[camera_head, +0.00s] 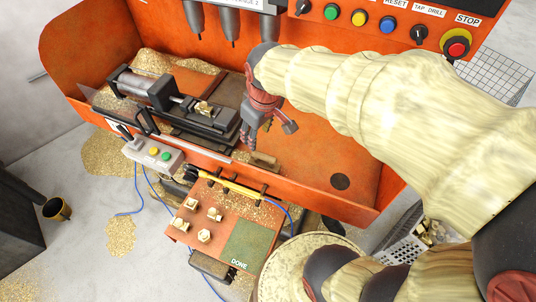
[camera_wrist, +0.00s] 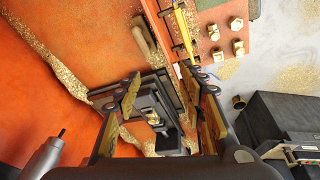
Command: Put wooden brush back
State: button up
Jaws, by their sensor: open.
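The wooden brush (camera_head: 264,160) appears as a small brown wooden piece on the orange machine bed, near its front edge. In the wrist view the brush (camera_wrist: 146,42) lies beyond the fingertips, beside the bed's edge; I cannot make out its bristles clearly. My gripper (camera_head: 250,132) points down over the bed, just behind and left of the brush in the head view. In the wrist view my gripper (camera_wrist: 164,84) has its fingers spread apart with nothing held between them. The black clamp shows between and below the fingers.
A black clamp (camera_head: 165,95) stands on the bed left of my gripper. Brass shavings lie around. A yellow tool (camera_head: 230,186) rests in hooks along the front edge. Below is a red board (camera_head: 190,235) with several brass pieces. The bed's right side is clear. Drill heads (camera_head: 232,25) hang behind.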

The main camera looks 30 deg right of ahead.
jog(key=s+a+r+m+t, duration=0.2)
jog(key=s+r, duration=0.4)
jog(key=s, duration=0.6)
jog(key=shift+a+r+m+t, duration=0.3)
jog(key=shift+a+m, duration=0.4)
jog(key=shift+a, duration=0.2)
